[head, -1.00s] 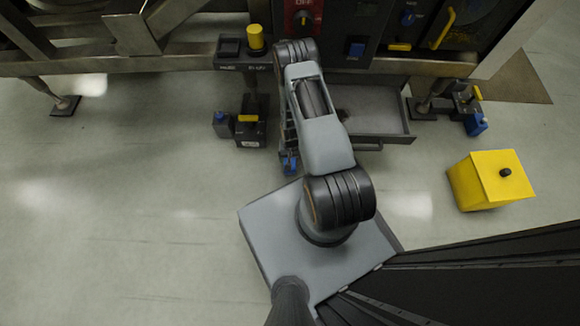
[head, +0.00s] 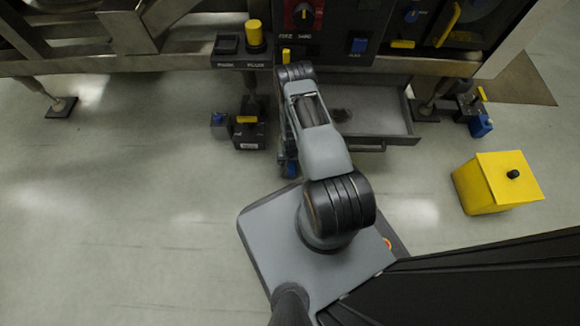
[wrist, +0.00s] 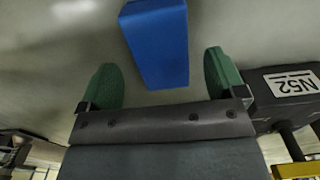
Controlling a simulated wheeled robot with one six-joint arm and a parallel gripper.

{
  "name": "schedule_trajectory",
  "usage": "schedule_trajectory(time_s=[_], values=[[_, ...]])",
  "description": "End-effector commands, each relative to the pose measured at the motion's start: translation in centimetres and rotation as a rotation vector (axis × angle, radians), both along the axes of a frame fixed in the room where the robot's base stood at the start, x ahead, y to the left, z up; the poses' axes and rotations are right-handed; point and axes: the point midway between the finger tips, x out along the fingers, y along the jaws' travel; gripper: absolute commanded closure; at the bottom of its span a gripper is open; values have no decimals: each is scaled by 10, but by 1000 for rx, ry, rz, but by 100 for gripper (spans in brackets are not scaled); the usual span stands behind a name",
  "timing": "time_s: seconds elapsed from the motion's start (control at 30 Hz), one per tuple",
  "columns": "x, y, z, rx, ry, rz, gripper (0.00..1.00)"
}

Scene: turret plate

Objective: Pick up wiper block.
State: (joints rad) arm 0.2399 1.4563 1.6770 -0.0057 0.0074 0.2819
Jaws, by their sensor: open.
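A plain blue block (wrist: 158,45), which I take to be the wiper block, lies over the grey floor in the wrist view. My gripper (wrist: 160,66) has two green fingers spread apart, one on each side of the block's near end, with a gap showing at both sides. The jaws are open and do not touch the block. Its far end is cut off by the top edge. In the head view a small blue patch (head: 290,169) shows beside my arm, seemingly the same block. My arm hides most of the gripper there.
A dark box labelled N52 (wrist: 292,84) stands close to the right finger; it shows with a yellow handle in the head view (head: 248,136). An open grey drawer (head: 385,125) is right of my arm. A yellow bin (head: 480,190) stands farther right.

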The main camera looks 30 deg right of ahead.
Motion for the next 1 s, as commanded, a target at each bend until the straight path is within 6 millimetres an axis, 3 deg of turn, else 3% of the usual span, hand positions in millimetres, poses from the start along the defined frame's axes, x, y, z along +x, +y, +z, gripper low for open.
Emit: schedule_trajectory(time_s=[0.3, 0.57, 1.0], values=[[2, 1, -45, 0, 1, 1, 11], [2, 1, -46, 0, 1, 1, 11], [2, 1, -46, 0, 1, 1, 51]])
